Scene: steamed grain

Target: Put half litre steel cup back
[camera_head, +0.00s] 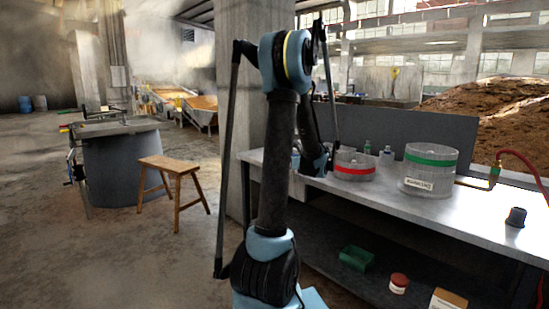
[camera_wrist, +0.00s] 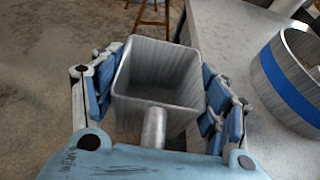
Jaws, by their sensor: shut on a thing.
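In the wrist view, my gripper (camera_wrist: 160,72) is shut on a square, open-topped steel cup (camera_wrist: 186,112). One set of blue finger pads presses on each side of it. The cup's mouth faces the camera and its round handle (camera_wrist: 154,128) points towards my wrist. The inside looks empty. The cup shows against the floor, just left of the bench edge. In the head view, my arm hides the cup and most of my gripper, which is at the bench's left end.
A blue-banded round container (camera_wrist: 285,85) stands on the bench (camera_head: 375,192) right of the cup. Red-banded (camera_head: 354,170) and green-banded (camera_head: 428,160) containers stand farther right. A dark small cup (camera_head: 516,217) is near the front edge. A wooden stool (camera_head: 172,163) and a large vat (camera_head: 122,165) stand left.

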